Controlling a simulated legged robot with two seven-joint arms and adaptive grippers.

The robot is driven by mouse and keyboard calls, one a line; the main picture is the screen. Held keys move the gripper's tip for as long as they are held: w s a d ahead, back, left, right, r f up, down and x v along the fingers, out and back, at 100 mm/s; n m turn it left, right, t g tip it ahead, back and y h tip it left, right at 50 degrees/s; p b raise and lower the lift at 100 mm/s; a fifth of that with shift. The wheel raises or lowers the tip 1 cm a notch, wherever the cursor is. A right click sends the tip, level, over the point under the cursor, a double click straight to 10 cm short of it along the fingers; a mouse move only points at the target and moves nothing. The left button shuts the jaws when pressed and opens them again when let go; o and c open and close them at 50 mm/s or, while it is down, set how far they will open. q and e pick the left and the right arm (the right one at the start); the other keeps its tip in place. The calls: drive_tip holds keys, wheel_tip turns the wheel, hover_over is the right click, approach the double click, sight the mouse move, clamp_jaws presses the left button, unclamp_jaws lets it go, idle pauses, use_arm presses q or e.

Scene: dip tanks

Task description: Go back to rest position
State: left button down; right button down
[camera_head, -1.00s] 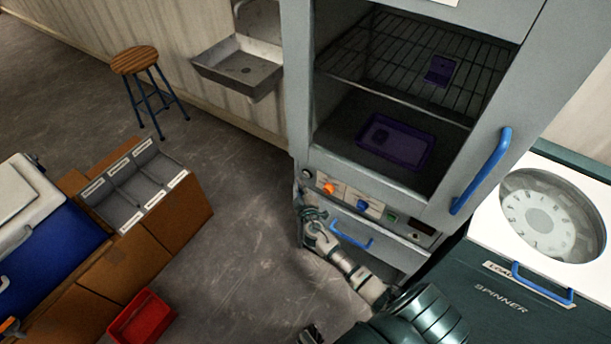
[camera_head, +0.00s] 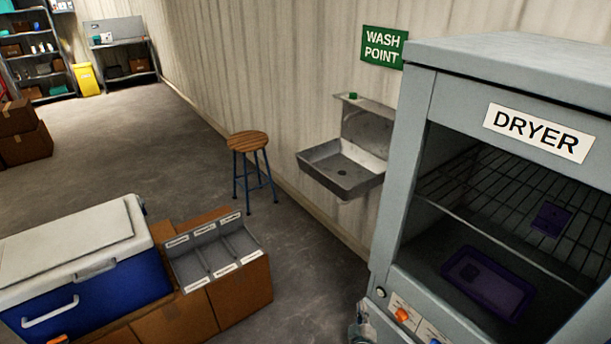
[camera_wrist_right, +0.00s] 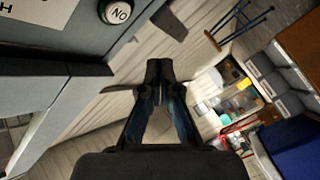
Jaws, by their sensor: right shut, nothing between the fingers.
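My right gripper (camera_wrist_right: 158,82) is shut and empty in the right wrist view, its fingertips together beside the grey cabinet front. In the head view only a small part of the right gripper (camera_head: 362,325) shows at the bottom edge, by the dryer's control panel. The grey dryer (camera_head: 405,175) stands at the right. Behind its window are a wire rack with a small purple piece (camera_head: 550,219) and, below it, a purple tray (camera_head: 487,282). My left gripper is in neither view.
A blue cooler (camera_head: 95,305) with a white lid and a grey divided tray (camera_head: 213,254) on brown boxes stand at the lower left. A stool (camera_head: 247,142) and a metal sink (camera_head: 342,168) are along the wall. The floor between them is clear.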

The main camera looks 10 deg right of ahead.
drive_tip(key=s+a+f+m+g+y+p, duration=0.1)
drive_tip(key=s+f+g, duration=0.2)
drive_tip(key=s+f, duration=0.5)
drive_tip(key=s+a+f+m+g+y, duration=0.1)
drive_tip(key=s+f+g, duration=0.4)
drive_tip(key=f, duration=0.6)
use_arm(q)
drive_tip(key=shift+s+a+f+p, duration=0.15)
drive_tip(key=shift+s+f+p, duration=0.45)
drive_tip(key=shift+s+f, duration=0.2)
use_arm(e)
drive_tip(key=s+a+f+g+y, duration=0.1)
drive_tip(key=s+a+f+g, duration=0.1)
drive_tip(key=s, duration=0.6)
drive_tip(key=s+a+f+g+y, duration=0.2)
drive_tip(key=s+a+f, duration=0.2)
drive_tip(key=s, duration=0.5)
drive_tip(key=s+a+f+m+g+y, duration=0.1)
drive_tip(key=s+a+f+g, duration=0.1)
drive_tip(key=s+f, duration=0.5)
drive_tip(key=shift+s+a+y, duration=0.3)
drive_tip(key=shift+s+a, duration=0.55)
drive_tip(key=shift+s, duration=0.3)
